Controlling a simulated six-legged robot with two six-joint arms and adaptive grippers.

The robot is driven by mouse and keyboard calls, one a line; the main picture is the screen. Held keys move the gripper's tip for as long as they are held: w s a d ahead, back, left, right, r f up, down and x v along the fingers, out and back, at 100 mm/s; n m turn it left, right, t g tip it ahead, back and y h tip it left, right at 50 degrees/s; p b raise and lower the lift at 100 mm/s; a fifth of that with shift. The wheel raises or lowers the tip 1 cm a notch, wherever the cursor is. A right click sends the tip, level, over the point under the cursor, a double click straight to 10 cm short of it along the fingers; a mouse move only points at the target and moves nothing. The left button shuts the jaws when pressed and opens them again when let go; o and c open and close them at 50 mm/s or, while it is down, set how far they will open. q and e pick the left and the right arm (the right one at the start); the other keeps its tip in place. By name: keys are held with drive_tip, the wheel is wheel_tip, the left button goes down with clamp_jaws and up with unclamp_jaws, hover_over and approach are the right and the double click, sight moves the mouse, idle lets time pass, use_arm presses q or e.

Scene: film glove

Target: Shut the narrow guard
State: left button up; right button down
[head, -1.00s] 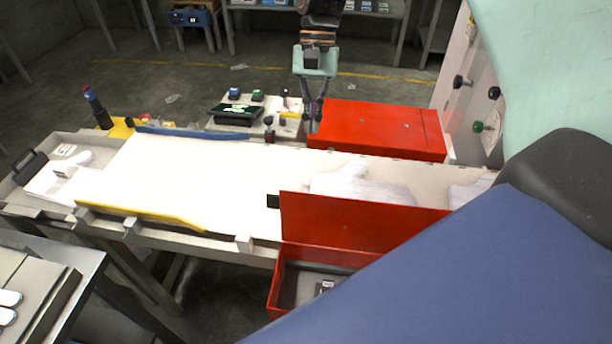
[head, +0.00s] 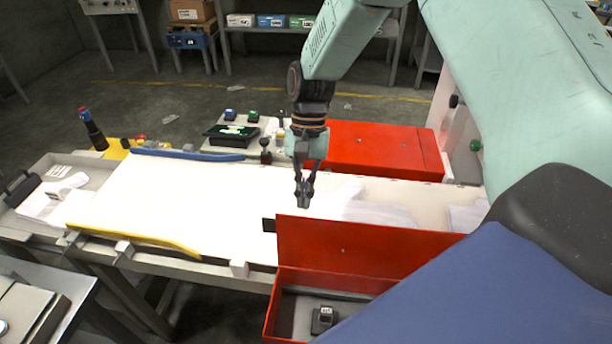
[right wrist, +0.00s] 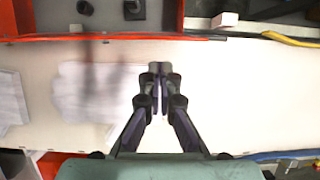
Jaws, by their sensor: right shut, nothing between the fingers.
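The near red guard is open: its flat red lid (head: 365,248) stands upright along the bed's near edge, above a red-rimmed box (head: 270,318) with a small dark block (head: 322,318) inside. In the right wrist view the lid (right wrist: 110,37) shows edge-on as a thin red strip at the top. A second red guard (head: 375,148) lies flat and shut on the far side. I cannot tell for sure which is the narrow one. My right gripper (head: 304,203) is shut and empty, pointing down over the white bed, just beyond the upright lid's left end and apart from it. My left gripper is out of view.
The white bed (head: 180,195) has a yellow rail (head: 135,240) on its near side and a blue rail (head: 190,155) on its far side. Crumpled white film (head: 375,208) lies beyond the lid. A dark green tray (head: 232,135) stands at the back.

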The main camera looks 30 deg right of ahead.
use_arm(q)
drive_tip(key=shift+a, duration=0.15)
use_arm(e)
drive_tip(key=shift+s+a+r, duration=0.2)
drive_tip(key=shift+s+a, duration=0.55)
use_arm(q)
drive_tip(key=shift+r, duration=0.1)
use_arm(e)
drive_tip(key=shift+d+f, duration=0.1)
drive_tip(key=shift+d, duration=0.05)
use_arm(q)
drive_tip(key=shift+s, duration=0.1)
